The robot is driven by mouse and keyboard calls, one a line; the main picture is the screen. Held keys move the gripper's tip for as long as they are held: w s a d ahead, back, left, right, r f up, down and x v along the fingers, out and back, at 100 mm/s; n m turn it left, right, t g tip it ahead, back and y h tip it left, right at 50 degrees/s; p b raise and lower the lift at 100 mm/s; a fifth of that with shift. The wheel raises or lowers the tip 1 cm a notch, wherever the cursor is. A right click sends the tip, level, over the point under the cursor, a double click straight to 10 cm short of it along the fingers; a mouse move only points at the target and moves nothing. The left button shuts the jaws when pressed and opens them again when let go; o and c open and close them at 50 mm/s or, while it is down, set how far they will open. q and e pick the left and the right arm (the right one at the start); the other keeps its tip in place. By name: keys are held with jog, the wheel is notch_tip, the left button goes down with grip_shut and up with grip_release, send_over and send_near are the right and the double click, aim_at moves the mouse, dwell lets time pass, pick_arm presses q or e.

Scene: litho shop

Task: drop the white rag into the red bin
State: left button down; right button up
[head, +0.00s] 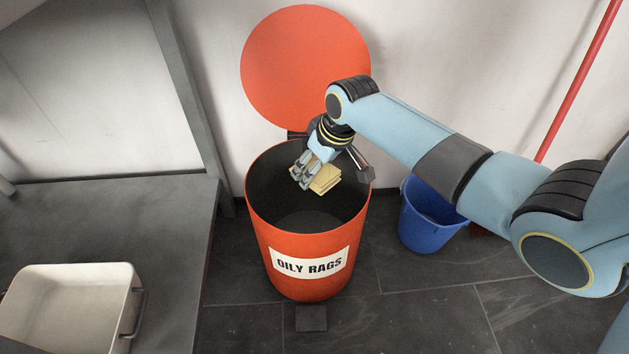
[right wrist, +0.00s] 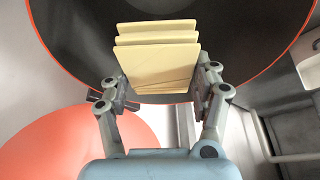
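The rag (head: 326,179) is a folded, layered cloth that looks pale yellow rather than white. My right gripper (head: 308,178) is shut on it, holding it over the open mouth of the red bin (head: 290,283). In the right wrist view the rag (right wrist: 158,62) sits between the two fingers of the right gripper (right wrist: 160,88), touching both, with the dark bin interior behind it. The bin is labelled "OILY RAGS", and its round lid (head: 305,62) stands open against the wall. My left gripper is not in view.
A blue bucket (head: 425,228) stands on the dark tile floor right of the bin. A grey bench (head: 120,215) with a cream tray (head: 75,276) is at the left. A red pole (head: 577,80) leans at the right. A pedal (head: 311,318) is at the bin's front.

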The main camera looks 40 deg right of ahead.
jog(key=o, duration=0.4)
jog(key=shift+o, duration=0.2)
jog(key=v, duration=1.2)
jog(key=shift+w, duration=0.1)
